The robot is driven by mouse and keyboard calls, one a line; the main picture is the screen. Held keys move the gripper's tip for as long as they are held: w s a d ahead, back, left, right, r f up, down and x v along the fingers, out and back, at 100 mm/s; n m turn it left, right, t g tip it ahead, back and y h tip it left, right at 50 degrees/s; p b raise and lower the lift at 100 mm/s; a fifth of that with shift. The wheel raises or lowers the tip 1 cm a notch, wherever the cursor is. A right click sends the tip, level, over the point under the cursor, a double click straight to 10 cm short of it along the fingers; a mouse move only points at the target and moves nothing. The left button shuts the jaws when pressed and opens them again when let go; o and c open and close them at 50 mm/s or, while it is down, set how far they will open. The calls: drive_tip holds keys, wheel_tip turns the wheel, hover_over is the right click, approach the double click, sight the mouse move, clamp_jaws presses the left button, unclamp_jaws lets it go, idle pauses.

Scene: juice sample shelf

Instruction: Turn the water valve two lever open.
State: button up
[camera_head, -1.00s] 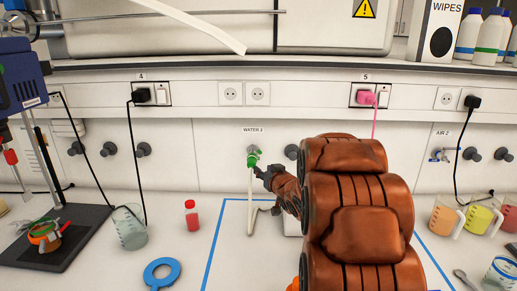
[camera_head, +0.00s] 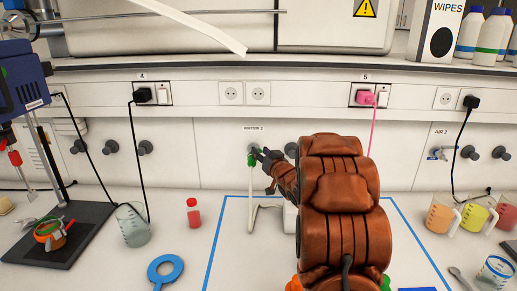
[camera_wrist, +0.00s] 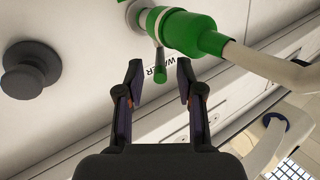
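The water valve (camera_head: 252,151) sits on the white wall panel under the label "WATER 2" (camera_head: 254,129). In the wrist view its green body (camera_wrist: 196,34) fills the upper middle, with a pale hose running off to the right. The small green lever (camera_wrist: 160,68) points down from the valve, ahead of the gap between my fingers. My gripper (camera_wrist: 160,80) is open, with one finger on each side of the lever's tip. I cannot tell whether either finger touches it. In the head view my gripper (camera_head: 265,155) is at the valve and partly hides it.
A grey knob (camera_wrist: 30,68) is left of the valve in the wrist view. Cups of juice (camera_head: 441,214) stand at the right.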

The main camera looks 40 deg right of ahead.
drive_tip(key=shift+w+d, duration=0.15)
drive_tip(key=shift+w, duration=0.85)
clamp_jaws()
